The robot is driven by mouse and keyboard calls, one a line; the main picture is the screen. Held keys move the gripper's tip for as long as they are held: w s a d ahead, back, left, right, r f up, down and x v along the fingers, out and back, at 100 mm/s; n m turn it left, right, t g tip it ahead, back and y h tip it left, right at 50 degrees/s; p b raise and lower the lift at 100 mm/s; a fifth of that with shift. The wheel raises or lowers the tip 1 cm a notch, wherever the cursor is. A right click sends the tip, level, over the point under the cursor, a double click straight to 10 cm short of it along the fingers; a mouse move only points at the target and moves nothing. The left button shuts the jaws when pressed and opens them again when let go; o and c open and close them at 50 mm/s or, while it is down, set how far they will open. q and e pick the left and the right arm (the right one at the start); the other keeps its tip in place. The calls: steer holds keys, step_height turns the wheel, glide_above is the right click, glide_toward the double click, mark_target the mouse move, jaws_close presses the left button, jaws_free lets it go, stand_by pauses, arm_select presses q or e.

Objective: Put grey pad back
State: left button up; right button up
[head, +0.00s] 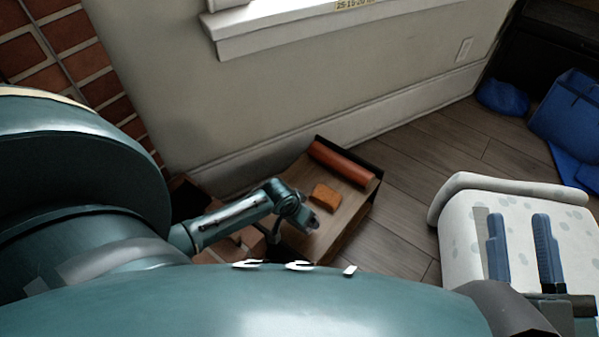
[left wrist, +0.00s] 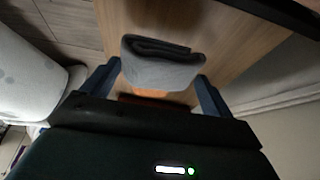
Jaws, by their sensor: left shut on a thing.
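The grey pad (left wrist: 165,68) is a dark, folded soft piece between the blue fingers of my left gripper (left wrist: 157,75) in the left wrist view. My left gripper is shut on it, over a wooden surface. In the head view my left arm reaches down beside the low wooden table (head: 346,212), and the pad cannot be made out there. An orange block (head: 325,195) and a red-orange cylinder (head: 342,163) lie on this table. My right gripper (head: 518,217) is open and empty, its blue fingers apart in front of a white spotted seat.
The white spotted seat (head: 455,230) stands at the right. A blue bag (head: 568,105) and a blue bundle (head: 503,97) lie on the floor at the far right. A wall with a window sill (head: 290,30) runs behind the table. Brickwork (head: 60,35) is at the left.

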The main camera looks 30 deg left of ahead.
arm_select(q)
steer(key=shift+f, duration=0.6)
step_height(320, 180, down, 3)
steer(key=b, duration=0.2)
steer(key=shift+f+b, duration=0.2)
steer(key=shift+b, duration=0.1)
steer(key=shift+f, duration=0.3)
steer(key=o, duration=0.7)
arm_select(e)
steer(key=r+n+y, duration=0.1)
steer(key=r+n+t+y, duration=0.1)
steer(key=r+n+y, duration=0.1)
steer(key=r, duration=0.1)
steer(key=shift+w+d+n+t, duration=0.25)
steer(key=shift+n+t, duration=0.05)
arm_select(q)
steer(key=shift+r, duration=0.1)
arm_select(e)
steer(key=shift+r, duration=0.15)
